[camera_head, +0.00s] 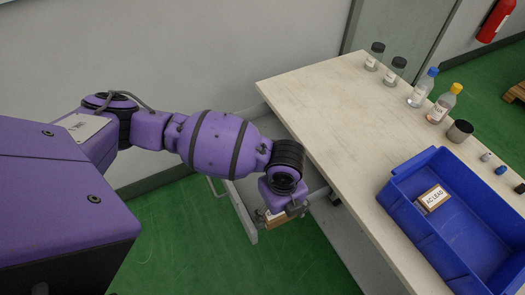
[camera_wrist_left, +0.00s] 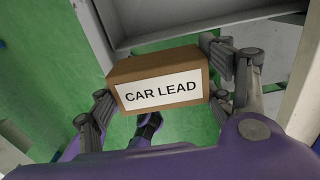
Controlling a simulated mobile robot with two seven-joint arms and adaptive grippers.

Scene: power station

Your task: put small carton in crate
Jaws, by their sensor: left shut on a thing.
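A small brown carton (camera_wrist_left: 157,67) with a white "CAR LEAD" label is held in my left gripper (camera_wrist_left: 160,100). The fingers close on its two ends, and the label faces the wrist camera. In the head view the left gripper (camera_head: 287,213) points down over the open drawer beside the table, and only part of the carton (camera_head: 273,217) shows. The blue crate (camera_head: 483,222) lies on the table at the right. Another small carton (camera_head: 433,197) labelled "AC LEAD" lies inside it. The gripper is well left of the crate. My right gripper is not in view.
The pale table (camera_head: 325,95) has its drawer (camera_head: 243,213) pulled out to the left. The table's middle is clear.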

